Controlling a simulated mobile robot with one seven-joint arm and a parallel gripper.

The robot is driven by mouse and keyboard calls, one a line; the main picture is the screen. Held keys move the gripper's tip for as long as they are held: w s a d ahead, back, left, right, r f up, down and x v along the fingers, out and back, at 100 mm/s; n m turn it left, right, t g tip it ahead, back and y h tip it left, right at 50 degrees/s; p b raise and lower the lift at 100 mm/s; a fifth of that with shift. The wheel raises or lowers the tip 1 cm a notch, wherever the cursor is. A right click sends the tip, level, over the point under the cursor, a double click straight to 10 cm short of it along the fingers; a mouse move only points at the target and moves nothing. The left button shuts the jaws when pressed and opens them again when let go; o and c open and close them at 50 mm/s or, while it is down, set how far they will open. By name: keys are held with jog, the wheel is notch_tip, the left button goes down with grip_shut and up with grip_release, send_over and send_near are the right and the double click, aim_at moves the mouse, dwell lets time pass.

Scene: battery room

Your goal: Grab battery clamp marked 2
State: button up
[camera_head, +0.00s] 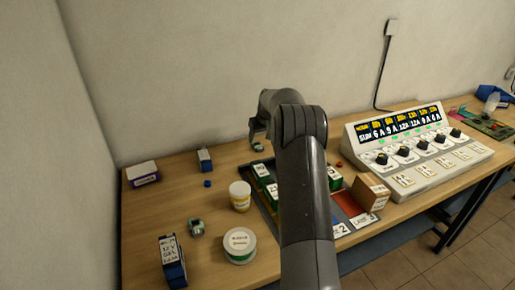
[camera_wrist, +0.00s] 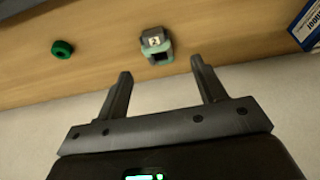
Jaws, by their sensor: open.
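A grey-green battery clamp (camera_wrist: 156,45) with a white label reading 2 lies on the wooden bench in the wrist view, just beyond my fingertips and roughly centred between them. My gripper (camera_wrist: 160,68) is open and empty, with a finger to either side of the clamp's line. In the head view my gripper (camera_head: 257,135) is at the back of the bench near the wall, and a small grey-green clamp (camera_head: 258,147) shows just below it. Another clamp (camera_head: 196,227) lies at the front left; its mark is not readable.
A green ring (camera_wrist: 62,48) lies left of the clamp in the wrist view, and a blue-and-white box (camera_wrist: 308,25) is at the right. A tray (camera_head: 251,183) with several batteries is partly behind my arm. Tubs (camera_head: 240,196) stand left; a charger (camera_head: 440,172) stands right.

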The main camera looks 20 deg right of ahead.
aim_at(258, 146)
jog(key=x, duration=0.6)
jog(key=shift+w+d+f, duration=0.15)
jog(key=shift+w+f, duration=0.05)
jog(key=shift+w, duration=0.15)
jog(key=c, duration=1)
jog(key=shift+c, duration=0.5)
jog(key=shift+r, duration=0.15)
